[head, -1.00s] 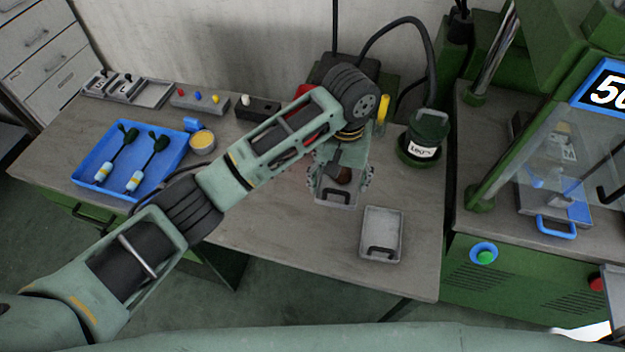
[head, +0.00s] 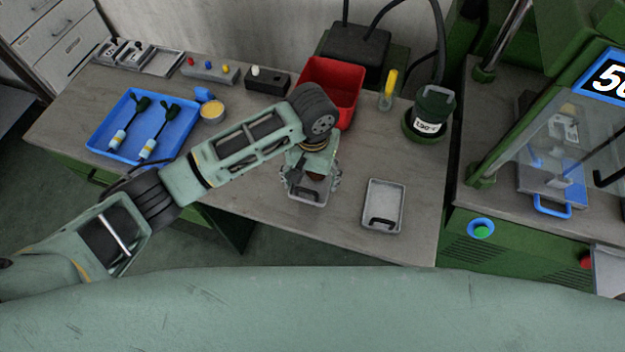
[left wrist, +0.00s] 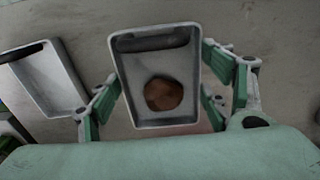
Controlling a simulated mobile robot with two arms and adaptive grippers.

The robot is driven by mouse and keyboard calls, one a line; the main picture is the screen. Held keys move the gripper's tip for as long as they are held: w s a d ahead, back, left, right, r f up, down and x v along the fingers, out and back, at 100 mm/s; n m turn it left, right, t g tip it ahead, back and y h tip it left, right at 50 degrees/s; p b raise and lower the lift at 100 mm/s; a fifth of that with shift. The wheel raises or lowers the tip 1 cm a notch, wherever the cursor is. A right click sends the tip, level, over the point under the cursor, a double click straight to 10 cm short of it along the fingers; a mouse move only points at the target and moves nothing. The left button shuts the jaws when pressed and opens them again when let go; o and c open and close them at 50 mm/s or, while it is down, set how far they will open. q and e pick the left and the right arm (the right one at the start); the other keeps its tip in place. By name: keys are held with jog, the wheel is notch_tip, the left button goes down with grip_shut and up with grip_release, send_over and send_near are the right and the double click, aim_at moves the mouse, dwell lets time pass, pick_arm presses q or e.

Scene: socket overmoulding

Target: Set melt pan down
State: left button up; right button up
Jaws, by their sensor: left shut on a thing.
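My left gripper (head: 309,184) is shut on a grey melt pan (head: 308,196) with a dark handle, near the front edge of the bench. In the left wrist view the melt pan (left wrist: 150,62) sits between the two fingers, and a brown lump (left wrist: 163,94) lies in it. I cannot tell whether the pan touches the bench or hangs just above it. A second, similar grey pan (head: 386,194) lies empty on the bench to the right; it also shows in the left wrist view (left wrist: 50,85). My right gripper is not in view.
A red bin (head: 345,98) stands behind my left gripper. A blue tray (head: 125,108) with two tools is at the left, beside a tin of yellow stuff (head: 212,111). A dark green pot (head: 432,112) and a green press (head: 478,180) are at the right. Bench between the pans is clear.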

aim_at(312, 183)
pick_arm(q)
jog(key=shift+f+p, duration=0.35)
jog(key=shift+f, duration=1.6)
jog(key=o, duration=1.3)
jog(key=shift+f, duration=0.1)
notch_tip(312, 183, up, 12)
jog(key=shift+r+b, duration=0.15)
jog(key=shift+b, duration=0.4)
